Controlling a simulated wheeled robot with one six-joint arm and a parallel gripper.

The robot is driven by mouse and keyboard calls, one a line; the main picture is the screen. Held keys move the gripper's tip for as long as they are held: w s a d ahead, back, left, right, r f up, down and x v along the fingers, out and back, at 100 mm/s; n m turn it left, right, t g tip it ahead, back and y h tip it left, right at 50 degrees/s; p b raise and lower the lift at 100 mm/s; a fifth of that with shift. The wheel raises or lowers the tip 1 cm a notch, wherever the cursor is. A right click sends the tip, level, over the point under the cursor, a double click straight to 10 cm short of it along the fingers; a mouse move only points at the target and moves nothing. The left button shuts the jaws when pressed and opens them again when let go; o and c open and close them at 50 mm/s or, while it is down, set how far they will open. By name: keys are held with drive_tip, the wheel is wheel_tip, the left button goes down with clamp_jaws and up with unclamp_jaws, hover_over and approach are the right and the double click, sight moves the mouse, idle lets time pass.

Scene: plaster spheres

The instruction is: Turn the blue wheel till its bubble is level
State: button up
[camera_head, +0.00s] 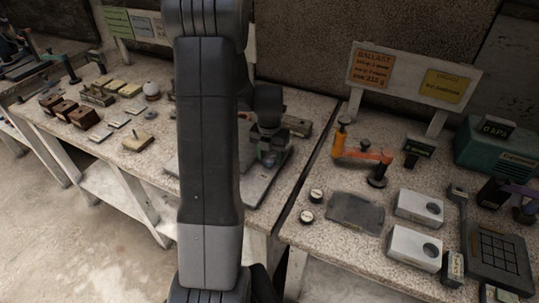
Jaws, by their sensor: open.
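My arm rises through the middle of the view and hides much of the table behind it. My gripper (269,156) shows just right of the arm, pointing down, and is open. It is over a dark grey plate (262,186) on the left table. A small dark, greenish part shows at the gripper's fingers, too small to make out. I cannot make out a blue wheel or a bubble; they may be hidden behind my arm or gripper. Whether the gripper touches anything cannot be told.
The left table (150,160) holds brown blocks (84,117), small plates and a pale sphere (151,88). The right table (300,236) holds white boxes (414,247), an orange tool (362,153), a teal device (495,147) and a sign board (413,77). A dark gap separates the tables.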

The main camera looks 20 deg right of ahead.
drive_tip(key=c, duration=0.7)
